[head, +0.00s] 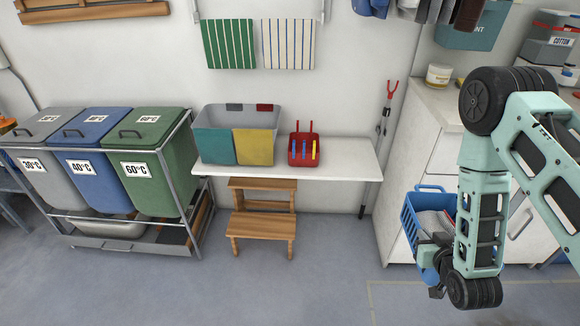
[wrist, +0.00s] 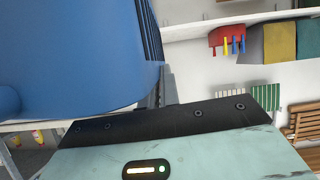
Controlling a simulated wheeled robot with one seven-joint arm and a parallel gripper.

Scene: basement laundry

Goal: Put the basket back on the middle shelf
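The blue slotted basket (head: 411,216) is at the right of the head view, in front of the white cabinet, with pale, folded-looking contents inside. My gripper (head: 436,262) is at its near side, low beneath my arm. The blue plastic of the basket (wrist: 80,50) fills the upper left of the wrist view, close against a dark finger. My gripper seems shut on the basket, though the fingertips are mostly hidden. I cannot make out the middle shelf in the head view.
A white bench (head: 345,158) holds a grey tub (head: 288,120) and a red caddy (head: 304,148). A wooden step stool (head: 262,222) stands beneath. Sorting bins (head: 165,160) are at left. The white cabinet (head: 412,150) is close behind the basket. The front floor (head: 300,290) is clear.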

